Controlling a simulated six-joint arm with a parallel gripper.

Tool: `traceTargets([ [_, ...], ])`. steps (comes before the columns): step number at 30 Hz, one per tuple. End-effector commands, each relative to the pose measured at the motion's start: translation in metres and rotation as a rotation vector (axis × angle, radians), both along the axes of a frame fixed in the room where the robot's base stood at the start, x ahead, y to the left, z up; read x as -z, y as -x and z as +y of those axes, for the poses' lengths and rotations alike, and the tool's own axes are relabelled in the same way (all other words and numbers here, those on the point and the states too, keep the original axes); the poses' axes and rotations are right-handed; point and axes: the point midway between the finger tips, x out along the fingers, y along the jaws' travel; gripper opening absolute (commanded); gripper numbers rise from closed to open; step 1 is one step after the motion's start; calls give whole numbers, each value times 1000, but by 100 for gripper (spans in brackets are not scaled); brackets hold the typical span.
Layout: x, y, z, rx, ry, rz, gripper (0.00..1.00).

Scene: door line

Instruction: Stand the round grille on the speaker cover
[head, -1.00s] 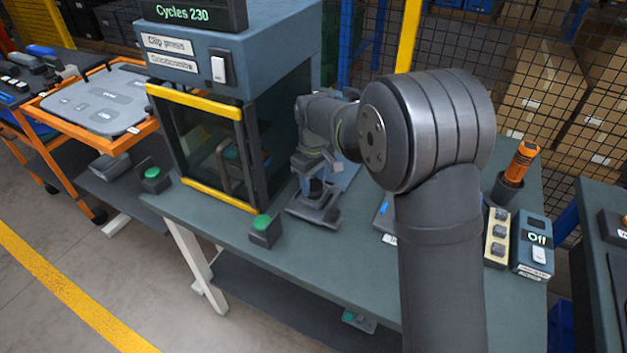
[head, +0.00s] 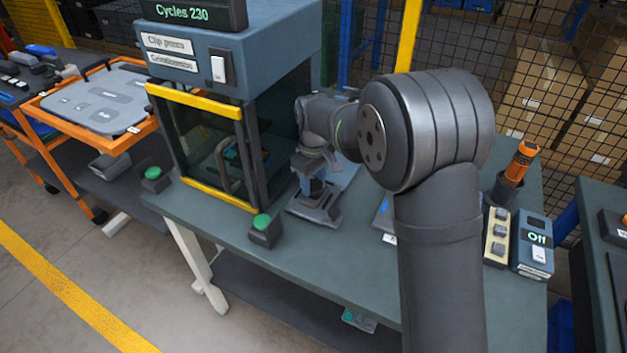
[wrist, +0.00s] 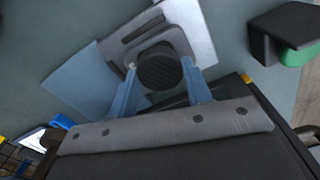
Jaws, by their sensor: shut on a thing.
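The round grille (wrist: 159,72) is a dark, ribbed disc in the wrist view. My gripper (wrist: 159,65) is shut on it, with one blue finger at each side. The speaker cover (wrist: 196,30) is a light grey plate with a slot, lying on the bench right behind the grille in that view. The grille overlaps the cover there; I cannot tell whether the two touch.
A clip press (head: 205,110) with a yellow-edged door stands left of my gripper. A green-button box (head: 264,231) sits near the bench's front edge. A switch box (head: 534,243) reading Off and an orange-handled tool (head: 519,163) are at the right. Bench surface (head: 330,265) in front is clear.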

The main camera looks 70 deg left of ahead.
Motion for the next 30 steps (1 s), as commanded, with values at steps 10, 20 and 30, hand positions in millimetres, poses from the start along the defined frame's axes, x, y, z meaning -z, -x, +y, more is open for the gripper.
traceTargets([
  [10,1,0,0,0,1,-1,23],
  [20,1,0,0,0,0,0,70],
  [30,-22,0,1,0,-4,0,70],
])
